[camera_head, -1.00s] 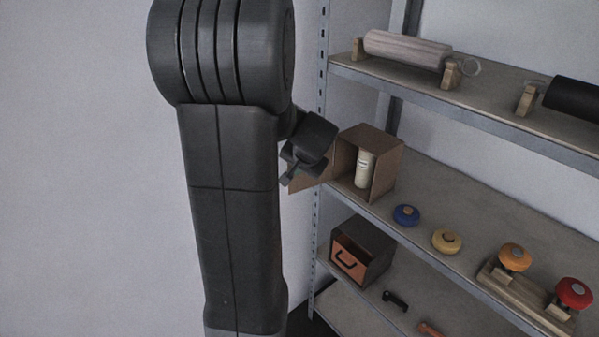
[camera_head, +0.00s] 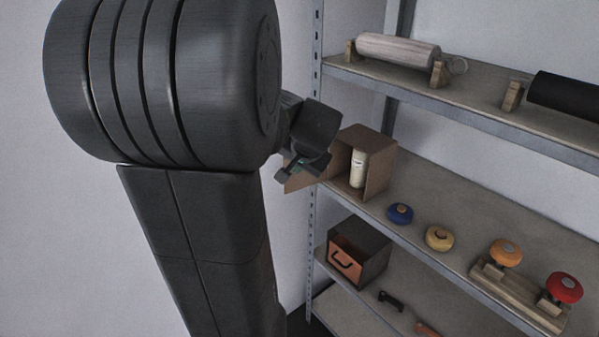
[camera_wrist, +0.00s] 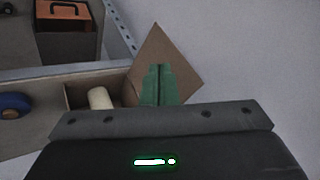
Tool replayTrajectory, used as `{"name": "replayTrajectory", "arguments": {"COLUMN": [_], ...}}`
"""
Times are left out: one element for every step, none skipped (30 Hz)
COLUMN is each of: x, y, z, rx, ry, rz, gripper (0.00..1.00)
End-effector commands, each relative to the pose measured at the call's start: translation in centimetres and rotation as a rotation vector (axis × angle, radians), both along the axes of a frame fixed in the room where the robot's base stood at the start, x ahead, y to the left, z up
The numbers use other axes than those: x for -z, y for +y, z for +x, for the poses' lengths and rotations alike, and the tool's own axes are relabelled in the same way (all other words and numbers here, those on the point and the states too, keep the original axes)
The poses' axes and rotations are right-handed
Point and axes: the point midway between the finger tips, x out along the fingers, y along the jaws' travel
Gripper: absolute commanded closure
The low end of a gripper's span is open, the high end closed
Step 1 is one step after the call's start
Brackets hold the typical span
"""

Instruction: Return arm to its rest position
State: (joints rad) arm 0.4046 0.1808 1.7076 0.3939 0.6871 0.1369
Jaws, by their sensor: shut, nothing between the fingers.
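My gripper (camera_head: 290,172) is at the left end of the shelf unit in the head view, in front of the open box's left side. My arm fills the left half of that view. In the wrist view the green fingers of my gripper (camera_wrist: 160,85) are together, with nothing between them. They overlap the view of the cardboard box (camera_wrist: 70,94) and its open flap (camera_wrist: 165,62). I cannot tell from the pictures whether they touch the flap.
The cardboard box (camera_head: 378,160) holds a pale cylinder (camera_head: 357,168). Blue (camera_head: 400,214), yellow (camera_head: 439,238), orange (camera_head: 506,252) and red (camera_head: 565,288) knobs stand along the middle shelf (camera_head: 450,210). A box with an orange drawer (camera_head: 345,262) is below. Rollers (camera_head: 396,52) lie above.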

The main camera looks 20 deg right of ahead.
Motion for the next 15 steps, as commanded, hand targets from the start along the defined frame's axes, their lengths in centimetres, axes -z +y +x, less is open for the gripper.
{"name": "replayTrajectory", "arguments": {"x": [-0.6,-0.9,-1.3,-1.5,-1.7,-1.9,-2.1,-2.2,-2.3,-2.4,-2.4,-2.5,-2.5,-2.5,-2.5], "y": [0.2,0.3,0.5,0.5,0.6,0.7,0.8,0.8,0.8,0.9,0.9,0.9,0.9,0.9,0.9], "z": [-0.4,-0.6,-0.9,-1.0,-1.2,-1.3,-1.4,-1.5,-1.6,-1.7,-1.7,-1.7,-1.7,-1.7,-1.7], "rx": [-0.001,-0.002,-0.001,-0.001,-0.002,-0.001,-0.001,-0.001,-0.001,-0.001,0.000,0.000,0.000,0.000,0.000], "ry": [-0.002,-0.001,-0.002,-0.002,0.000,0.001,0.000,0.000,0.000,0.000,0.001,0.001,0.001,0.001,0.002], "rz": [-0.002,-0.002,-0.002,-0.002,-0.001,0.000,-0.001,-0.001,-0.001,-0.001,0.001,0.000,0.000,0.000,0.001], "gripper": [1.00,1.00,1.00,1.00,1.00,1.00,1.00,1.00,1.00,1.00,1.00,1.00,1.00,1.00,1.00]}}
